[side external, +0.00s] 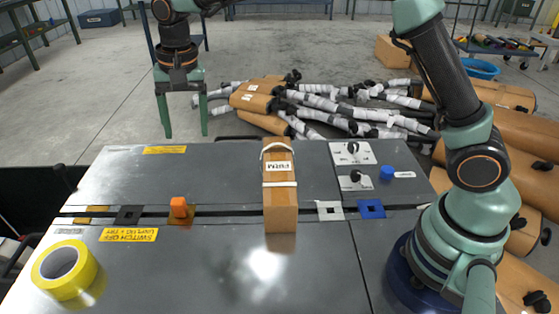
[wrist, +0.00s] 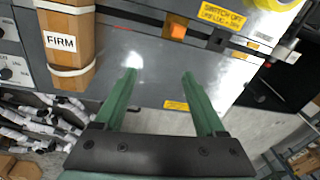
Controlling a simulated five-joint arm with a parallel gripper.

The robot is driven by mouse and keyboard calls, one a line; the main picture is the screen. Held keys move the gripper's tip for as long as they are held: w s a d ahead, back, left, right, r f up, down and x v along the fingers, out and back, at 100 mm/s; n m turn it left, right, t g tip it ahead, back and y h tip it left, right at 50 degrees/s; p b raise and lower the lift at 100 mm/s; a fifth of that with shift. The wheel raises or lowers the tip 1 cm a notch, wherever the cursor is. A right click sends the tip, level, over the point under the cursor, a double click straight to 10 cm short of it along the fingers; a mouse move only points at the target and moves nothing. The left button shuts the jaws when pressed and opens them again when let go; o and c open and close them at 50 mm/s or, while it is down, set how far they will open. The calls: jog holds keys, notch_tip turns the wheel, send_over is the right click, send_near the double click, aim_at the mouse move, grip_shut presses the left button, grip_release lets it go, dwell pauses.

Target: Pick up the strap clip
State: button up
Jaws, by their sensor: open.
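A small orange block (side external: 179,207), the likeliest strap clip, sits on a brown square plate at the slot across the grey bench. The orange block also shows in the wrist view (wrist: 177,31), beyond my fingertips. My gripper (side external: 184,137) is open and empty, its two green fingers pointing down near the far edge of the bench. It is apart from the block and higher. In the wrist view, my gripper (wrist: 159,74) has a wide gap between its fingers. Nothing hides the block in the side view.
A tall tan block marked FIRM (side external: 280,185), with white bands, stands right of the orange block. A yellow tape roll (side external: 67,270) lies at the front left. A blue knob (side external: 387,173) sits at the right. Wrapped mufflers (side external: 350,105) lie behind. The bench around the orange block is mostly clear.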

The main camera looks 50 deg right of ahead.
jog(key=m+g, duration=0.1)
jog(key=m, duration=0.1)
send_over(177, 201)
notch_tip(177, 201, down, 8)
jog(key=r, duration=0.1)
notch_tip(177, 201, down, 13)
jog(key=shift+r, duration=0.2)
grip_shut()
